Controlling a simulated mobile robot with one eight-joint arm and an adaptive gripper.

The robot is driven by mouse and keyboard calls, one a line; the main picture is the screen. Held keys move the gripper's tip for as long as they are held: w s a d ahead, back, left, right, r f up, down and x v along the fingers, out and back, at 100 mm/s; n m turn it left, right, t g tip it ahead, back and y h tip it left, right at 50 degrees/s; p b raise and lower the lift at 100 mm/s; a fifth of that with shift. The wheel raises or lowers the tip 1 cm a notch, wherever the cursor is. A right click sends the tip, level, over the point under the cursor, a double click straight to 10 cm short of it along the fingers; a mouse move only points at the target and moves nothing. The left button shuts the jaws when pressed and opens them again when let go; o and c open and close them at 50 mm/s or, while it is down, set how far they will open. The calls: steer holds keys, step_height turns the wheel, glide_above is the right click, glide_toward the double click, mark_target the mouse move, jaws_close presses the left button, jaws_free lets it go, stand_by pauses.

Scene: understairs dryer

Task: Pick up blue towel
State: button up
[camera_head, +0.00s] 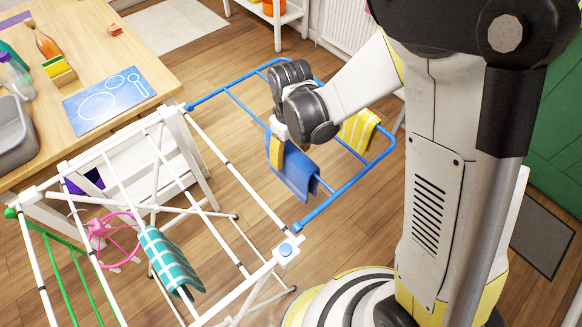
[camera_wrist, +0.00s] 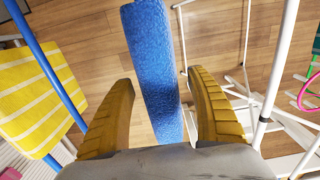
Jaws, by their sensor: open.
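The blue towel (camera_head: 298,176) hangs folded over a rail of the blue wing of the drying rack (camera_head: 215,213). In the wrist view the towel (camera_wrist: 153,70) is seen edge-on from above as a long blue strip. My gripper (camera_wrist: 162,88) is open, with one yellow finger on each side of the towel's near part. Gaps show between the towel and both fingers; the right gap is narrower. In the head view my gripper (camera_head: 275,150) is at the towel's left end, and my wrist hides part of it.
A yellow striped towel (camera_head: 358,131) hangs farther right on the blue wing, and left in the wrist view (camera_wrist: 38,90). A teal checked towel (camera_head: 170,258) hangs on the white rack. A wooden table (camera_head: 88,62) with a blue mat stands at left.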

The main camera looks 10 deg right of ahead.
steer(key=shift+f, duration=0.1)
jaws_close()
stand_by(0.3)
step_height(320, 180, up, 18)
steer(key=p, duration=0.6)
steer(key=shift+r+p, duration=0.55)
